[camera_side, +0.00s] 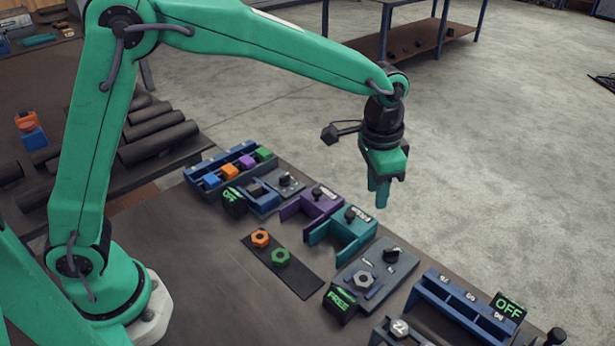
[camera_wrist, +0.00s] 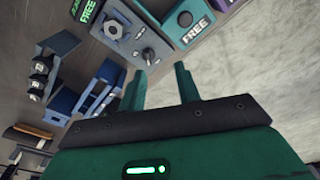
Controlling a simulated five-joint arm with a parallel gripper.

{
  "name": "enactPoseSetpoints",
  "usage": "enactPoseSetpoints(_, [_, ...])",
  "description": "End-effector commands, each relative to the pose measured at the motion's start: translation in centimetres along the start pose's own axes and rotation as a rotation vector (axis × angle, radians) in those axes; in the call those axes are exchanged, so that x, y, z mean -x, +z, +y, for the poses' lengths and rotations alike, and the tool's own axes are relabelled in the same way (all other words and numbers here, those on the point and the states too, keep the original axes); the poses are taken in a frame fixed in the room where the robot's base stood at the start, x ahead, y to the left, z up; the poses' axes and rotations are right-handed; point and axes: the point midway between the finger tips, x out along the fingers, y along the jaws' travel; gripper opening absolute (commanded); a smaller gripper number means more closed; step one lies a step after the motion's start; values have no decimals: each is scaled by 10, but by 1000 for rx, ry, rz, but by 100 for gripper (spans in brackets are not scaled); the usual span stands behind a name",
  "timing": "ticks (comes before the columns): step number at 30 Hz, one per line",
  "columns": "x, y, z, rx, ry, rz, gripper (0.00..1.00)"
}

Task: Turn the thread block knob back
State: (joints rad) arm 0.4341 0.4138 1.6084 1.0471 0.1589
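The thread block is probably the grey plate (camera_side: 375,273) with a hex nut (camera_side: 364,279) and a dark knob (camera_side: 391,254) at its far end. In the wrist view the knob (camera_wrist: 148,56) shows just beyond my fingertips, with the nut (camera_wrist: 114,31) farther off on the same plate. My gripper (camera_side: 379,194) is in the air above the bench's far edge, apart from the knob. In the wrist view my gripper (camera_wrist: 160,70) has its two fingers spread with nothing between them. The knob's exact angle is too small to tell.
A lit FREE sign (camera_side: 341,302) stands by the plate. A teal bracket (camera_side: 343,238) and a purple bracket (camera_side: 312,203) stand beyond it. A blue rack (camera_side: 455,301) is to the right. A dark strip with an orange nut (camera_side: 260,238) and a green nut (camera_side: 281,256) lies left.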

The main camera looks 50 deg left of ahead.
Motion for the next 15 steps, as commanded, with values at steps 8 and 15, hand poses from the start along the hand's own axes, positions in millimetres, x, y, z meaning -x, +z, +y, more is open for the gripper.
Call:
enactPoseSetpoints(8, [-47,-31,28,-84,13,-59,33])
enactPoseSetpoints(15, [-57,-37,36,-105,15,-71,33])
